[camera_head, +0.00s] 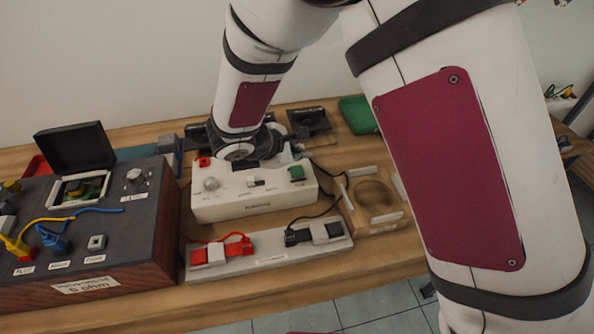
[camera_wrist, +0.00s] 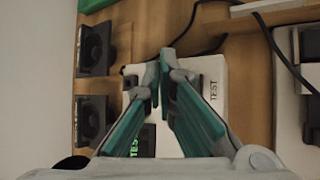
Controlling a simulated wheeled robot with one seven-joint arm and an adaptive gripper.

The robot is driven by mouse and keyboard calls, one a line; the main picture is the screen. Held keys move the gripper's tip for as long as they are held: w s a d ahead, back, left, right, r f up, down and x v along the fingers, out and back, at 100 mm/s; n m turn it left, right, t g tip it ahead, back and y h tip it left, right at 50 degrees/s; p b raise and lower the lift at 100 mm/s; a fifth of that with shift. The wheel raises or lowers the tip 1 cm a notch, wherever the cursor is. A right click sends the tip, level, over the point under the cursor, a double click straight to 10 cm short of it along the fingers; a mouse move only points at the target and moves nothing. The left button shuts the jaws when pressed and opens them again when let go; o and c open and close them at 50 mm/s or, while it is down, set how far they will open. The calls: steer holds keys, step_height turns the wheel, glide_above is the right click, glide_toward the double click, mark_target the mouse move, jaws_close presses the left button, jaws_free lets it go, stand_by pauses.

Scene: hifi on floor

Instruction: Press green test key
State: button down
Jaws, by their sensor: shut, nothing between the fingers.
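The green test key (camera_head: 297,173) sits on the top right of a white device box (camera_head: 243,207) in the head view. My gripper (camera_head: 298,152) is over the rear right part of that box, close behind the key. In the wrist view my gripper (camera_wrist: 166,62) has its green-sided fingers drawn together at the tips, with nothing between them. The box's white top (camera_wrist: 211,70) shows below them, with a "TEST" label on its right. I cannot make out the key clearly there, nor whether the fingers touch the box.
A dark-topped wooden case (camera_head: 150,235) with an open lid stands at the left. A grey strip (camera_head: 270,262) with red and black clips lies in front of the box. A wooden tray (camera_head: 372,197) is to the right. Black holders (camera_head: 309,121) and a green block (camera_head: 358,114) are behind.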

mark_target(299, 172)
steer(key=shift+f+b, duration=0.6)
steer(key=shift+f, duration=0.55)
steer(key=shift+f, duration=0.1)
stand_by(0.6)
steer(key=shift+f+b, duration=0.3)
steer(key=shift+b, duration=0.2)
steer(key=shift+f+b, duration=0.5)
steer(key=shift+f, duration=0.05)
stand_by(0.7)
steer(key=shift+r, duration=0.1)
steer(key=shift+r+p, duration=0.55)
steer(key=shift+r, duration=0.35)
steer(key=shift+r+p, duration=1.35)
steer(key=shift+r, duration=1.15)
steer(key=shift+d, duration=0.1)
